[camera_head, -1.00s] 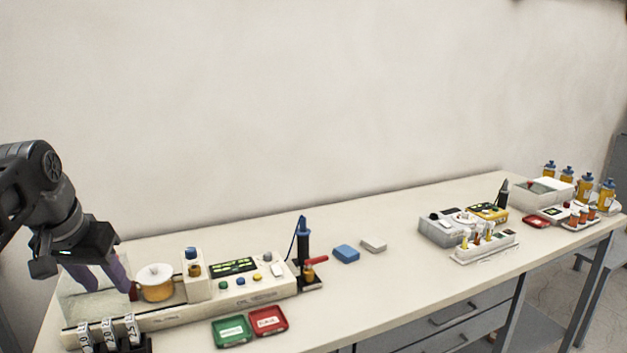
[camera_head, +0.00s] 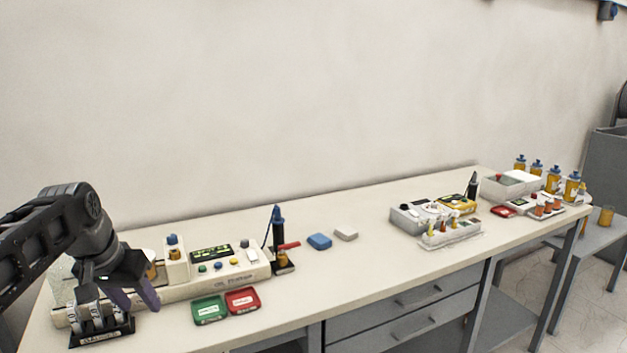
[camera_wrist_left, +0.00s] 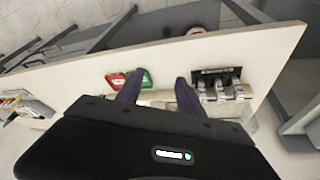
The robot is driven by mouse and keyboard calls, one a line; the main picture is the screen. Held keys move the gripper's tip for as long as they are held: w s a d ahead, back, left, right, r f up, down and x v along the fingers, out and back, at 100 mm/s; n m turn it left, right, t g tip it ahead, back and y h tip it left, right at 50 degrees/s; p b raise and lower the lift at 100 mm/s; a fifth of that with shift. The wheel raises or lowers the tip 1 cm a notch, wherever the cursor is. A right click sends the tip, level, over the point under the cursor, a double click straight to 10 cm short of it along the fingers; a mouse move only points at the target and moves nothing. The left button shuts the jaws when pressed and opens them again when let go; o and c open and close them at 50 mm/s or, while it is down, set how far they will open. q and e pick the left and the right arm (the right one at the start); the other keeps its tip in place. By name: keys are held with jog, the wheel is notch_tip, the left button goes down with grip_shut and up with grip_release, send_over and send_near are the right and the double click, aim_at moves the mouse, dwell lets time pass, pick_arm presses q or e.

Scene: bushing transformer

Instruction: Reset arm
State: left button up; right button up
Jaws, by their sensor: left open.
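My left gripper (camera_head: 134,300) is at the left end of the bench, over the front of the long white device (camera_head: 210,283). It is open and nothing shows between its fingers. In the left wrist view its two dark purple fingers (camera_wrist_left: 157,92) stand apart above the bench top. A black rack (camera_head: 101,338) with several numbered white pieces is just left of the fingers; it also shows in the left wrist view (camera_wrist_left: 213,73). The arm hides most of the orange pot (camera_head: 151,270). My right gripper is not in view.
A green tray (camera_head: 209,310) and a red tray (camera_head: 242,300) lie right of the gripper. A blue-handled tool (camera_head: 277,228) stands at the device's right end. A blue block (camera_head: 320,242) lies farther right.

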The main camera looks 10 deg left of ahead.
pick_arm(q)
jog(key=w+d+f+g+h, duration=0.1)
jog(key=d+f, duration=0.5)
jog(key=f, duration=0.4)
jog(key=w+d+f+m+h, duration=0.1)
jog(key=w+d+f, duration=0.1)
jog(key=d+f, duration=0.7)
jog(key=w+d+f+g+h, duration=0.1)
jog(key=d+f, duration=0.3)
jog(key=f, duration=0.8)
jog(key=s+d+f, duration=0.8)
jog(key=s+f, duration=0.1)
jog(key=s, duration=0.2)
jog(key=s+d+f+g+h, duration=0.1)
jog(key=s+d+f, duration=0.8)
jog(key=s, duration=0.3)
jog(key=shift+n+g+h, duration=0.3)
